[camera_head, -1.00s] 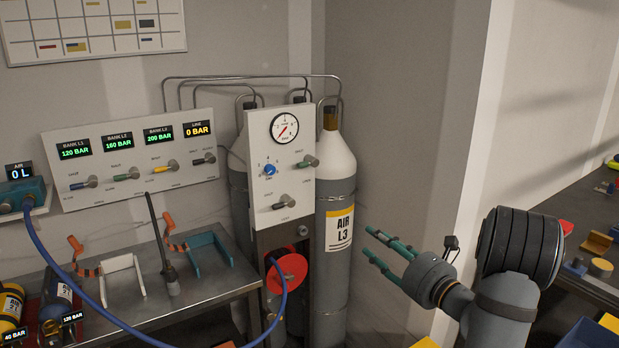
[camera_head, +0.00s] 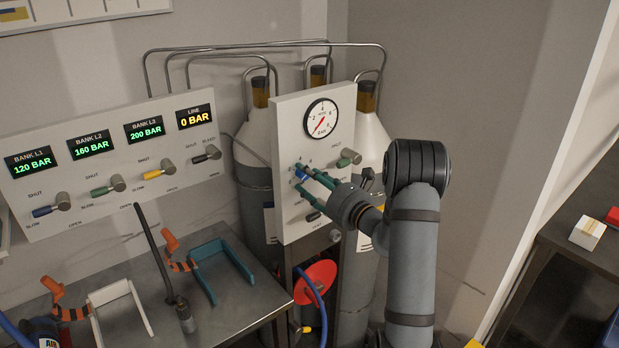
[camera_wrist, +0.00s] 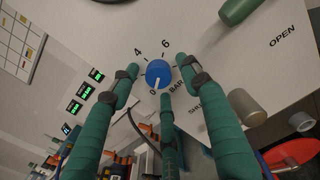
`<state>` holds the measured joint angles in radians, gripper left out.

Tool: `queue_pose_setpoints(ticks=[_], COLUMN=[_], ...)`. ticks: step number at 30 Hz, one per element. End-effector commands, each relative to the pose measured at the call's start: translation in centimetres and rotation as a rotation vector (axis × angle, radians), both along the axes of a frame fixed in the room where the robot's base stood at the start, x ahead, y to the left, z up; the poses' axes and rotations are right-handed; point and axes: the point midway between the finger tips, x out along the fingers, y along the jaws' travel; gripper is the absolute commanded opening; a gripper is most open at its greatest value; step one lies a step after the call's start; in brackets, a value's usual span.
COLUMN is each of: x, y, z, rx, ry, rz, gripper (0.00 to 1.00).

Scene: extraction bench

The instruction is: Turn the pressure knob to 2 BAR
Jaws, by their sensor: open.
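The blue pressure knob (camera_wrist: 159,73) sits on the white panel (camera_head: 287,130), with 4, 6, 0 and BAR printed around it in the wrist view. Its white pointer mark faces the 0. The 2 is not visible there. My gripper (camera_wrist: 160,80) is open, its teal fingers spread around the knob, with one on each side and one below. I cannot tell whether any fingertip touches it. In the head view my gripper (camera_head: 304,180) partly covers the knob (camera_head: 300,173). The round gauge (camera_head: 321,118) above has a red needle pointing to the lower left.
A green-handled valve (camera_head: 349,158) is right of the knob, and a dark-handled valve (camera_head: 315,214) is below it. A red disc (camera_head: 316,281) with a blue hose is under the panel. The line display (camera_head: 196,116) reads 0 BAR. Grey cylinders stand behind the panel.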

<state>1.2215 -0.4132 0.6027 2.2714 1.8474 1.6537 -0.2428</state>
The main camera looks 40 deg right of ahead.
Motion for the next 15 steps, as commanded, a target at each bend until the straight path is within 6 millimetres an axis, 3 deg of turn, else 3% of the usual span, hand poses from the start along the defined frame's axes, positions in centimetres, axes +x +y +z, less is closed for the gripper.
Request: queue_pose_setpoints(ticks=[2, 15], x=[-0.02, -0.04], y=[0.00, 0.02], z=[-0.01, -0.05], rx=[0.000, 0.000], ry=[0.000, 0.001], rz=[0.000, 0.000], gripper=[0.46, 0.21])
